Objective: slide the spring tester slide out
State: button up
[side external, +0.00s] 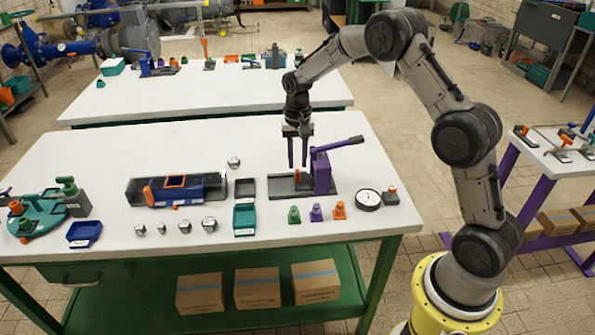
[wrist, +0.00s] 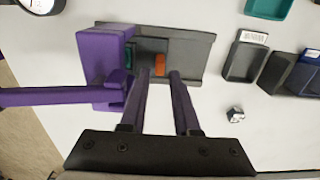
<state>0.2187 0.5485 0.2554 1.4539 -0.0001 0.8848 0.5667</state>
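A purple lever press (side external: 322,172), which looks like the spring tester, stands on a dark base plate (side external: 275,186). Its lever points to the right in the side view; in the wrist view its purple body (wrist: 105,68) is left of my fingers. A small orange piece (side external: 297,177) sits on the plate beside the purple body; it also shows in the wrist view (wrist: 160,64) and may be the slide's handle. My gripper (side external: 298,164) points down over the plate, open, fingers apart. In the wrist view the fingertips (wrist: 160,73) lie near the orange piece; contact cannot be told.
A blue fixture on a dark rail (side external: 150,198) with orange parts lies left. A dark tray (side external: 245,181), a teal tray (side external: 244,232), metal nuts, small coloured pieces (side external: 316,212) and a round gauge (side external: 368,199) surround the press. The bench (side external: 105,170) is clear behind.

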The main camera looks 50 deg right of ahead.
aim_at(297, 170)
jog(key=shift+f, duration=2.2)
grip_shut()
jog(key=shift+r, duration=0.1)
